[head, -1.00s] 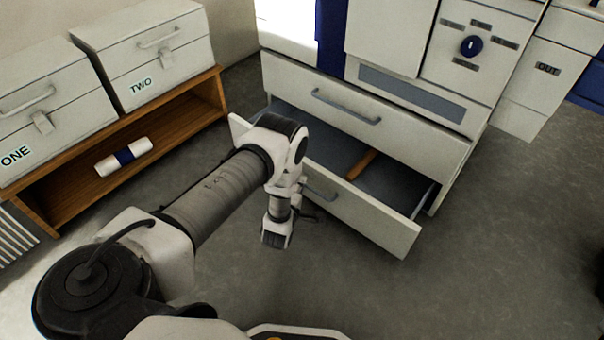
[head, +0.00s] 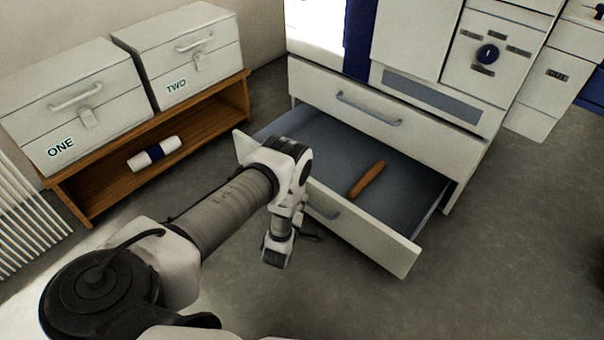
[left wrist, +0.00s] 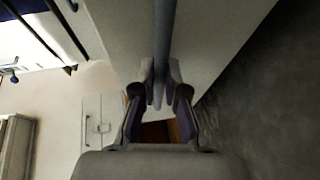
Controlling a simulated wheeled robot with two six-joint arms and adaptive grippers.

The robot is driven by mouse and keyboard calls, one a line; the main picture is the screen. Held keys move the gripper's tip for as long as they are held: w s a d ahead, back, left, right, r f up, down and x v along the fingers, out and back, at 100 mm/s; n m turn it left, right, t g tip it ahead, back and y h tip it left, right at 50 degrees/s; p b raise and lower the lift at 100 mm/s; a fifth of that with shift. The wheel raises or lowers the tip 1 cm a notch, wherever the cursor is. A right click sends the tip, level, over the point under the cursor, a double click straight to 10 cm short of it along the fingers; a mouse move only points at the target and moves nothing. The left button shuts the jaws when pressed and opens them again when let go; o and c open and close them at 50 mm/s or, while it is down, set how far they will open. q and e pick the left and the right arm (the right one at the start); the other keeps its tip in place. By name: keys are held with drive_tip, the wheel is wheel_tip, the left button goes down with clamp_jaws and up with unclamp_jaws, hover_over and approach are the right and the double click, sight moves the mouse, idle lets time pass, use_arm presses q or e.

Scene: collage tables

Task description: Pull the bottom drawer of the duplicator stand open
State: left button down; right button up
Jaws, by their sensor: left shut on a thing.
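The duplicator stand has a shut top drawer (head: 380,105) and a bottom drawer (head: 345,230) that stands well open. Its grey-blue inside shows, with an orange-brown stick-like thing (head: 367,179) lying in it. My left gripper (head: 309,212) is at the left part of the bottom drawer's front, largely hidden behind my wrist. In the left wrist view, my left gripper (left wrist: 160,90) is shut on the drawer's bar handle (left wrist: 163,40), one finger on each side. My right gripper is not in view.
A wooden shelf unit (head: 215,125) stands at the left, bearing box ONE (head: 75,110) and box TWO (head: 185,55). A white roll with a blue band (head: 155,154) lies on its lower shelf. The floor (head: 480,280) right of the drawer is clear.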

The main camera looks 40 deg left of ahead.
use_arm(q)
drive_tip(key=c, duration=1.2)
unclamp_jaws()
drive_tip(key=v, duration=1.2)
